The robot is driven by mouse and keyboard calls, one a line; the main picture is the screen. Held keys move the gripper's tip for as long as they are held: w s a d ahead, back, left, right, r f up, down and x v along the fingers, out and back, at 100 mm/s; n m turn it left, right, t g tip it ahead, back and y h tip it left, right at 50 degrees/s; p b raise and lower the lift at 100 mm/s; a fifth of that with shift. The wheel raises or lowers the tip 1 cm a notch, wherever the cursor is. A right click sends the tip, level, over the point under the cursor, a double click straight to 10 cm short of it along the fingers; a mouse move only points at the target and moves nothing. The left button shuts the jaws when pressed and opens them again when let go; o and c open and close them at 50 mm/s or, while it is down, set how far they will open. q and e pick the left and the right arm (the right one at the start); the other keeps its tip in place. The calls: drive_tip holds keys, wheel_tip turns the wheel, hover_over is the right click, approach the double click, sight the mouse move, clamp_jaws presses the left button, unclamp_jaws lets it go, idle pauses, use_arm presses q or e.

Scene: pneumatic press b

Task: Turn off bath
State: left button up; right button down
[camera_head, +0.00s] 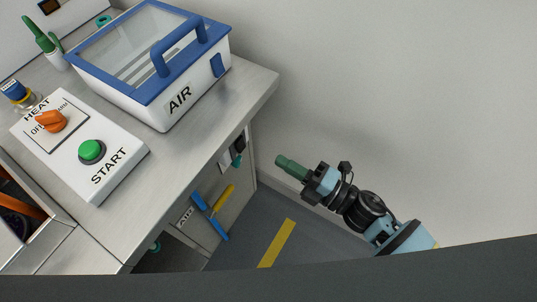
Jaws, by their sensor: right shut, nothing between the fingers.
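A white control box (121,172) lies on the metal bench top at the left. It carries an orange knob (51,121) under the word HEAT, with lettering beginning "OF" partly covered beside it. I cannot tell the knob's exact setting. A round green button (91,151) sits beside the word START. No thing is labelled as a bath. My right gripper (283,163) is shut and empty, its green fingertips pointing left. It is to the right of the bench, over open floor, well apart from the knob and button. My left gripper is out of view.
A white box marked AIR (150,112) with a blue-framed clear lid and handle stands behind the control box. Blue and yellow crossed handles (211,208) are on the bench's front. A green-tipped item (42,37) and blue-capped item (14,91) stand at left.

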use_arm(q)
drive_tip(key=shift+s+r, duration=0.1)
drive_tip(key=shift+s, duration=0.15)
use_arm(e)
drive_tip(key=s+d, duration=0.1)
drive_tip(key=d, duration=0.1)
drive_tip(key=s+d, duration=0.1)
drive_tip(key=shift+s+d+r, duration=0.3)
drive_tip(key=shift+s+d, duration=0.05)
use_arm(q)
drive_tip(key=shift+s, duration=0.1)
